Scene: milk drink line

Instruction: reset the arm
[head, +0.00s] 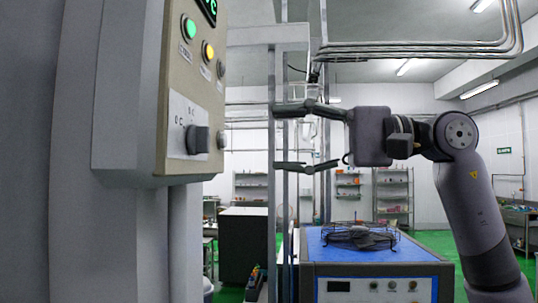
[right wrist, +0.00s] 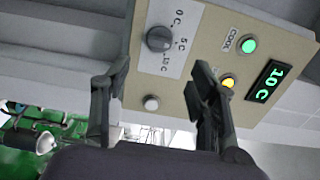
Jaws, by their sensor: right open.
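My right gripper (head: 276,139) is raised in front of me in the head view, its fingers spread and empty, pointing left toward a control panel (head: 175,95). A gap shows between the fingers and the panel. In the right wrist view the open fingers (right wrist: 155,88) frame part of the panel. The panel has a dark rotary knob (right wrist: 159,39) with temperature marks, a lit green button (right wrist: 248,45), a lit yellow button (right wrist: 228,82) and a display (right wrist: 268,82) reading 10 C. My left gripper is not in view.
A blue-topped machine (head: 330,250) with a dark wire fan guard (head: 360,237) stands below my right arm. Vertical metal posts (head: 281,200) rise behind the fingers. Shelves (head: 392,195) stand far back, and green floor shows at right.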

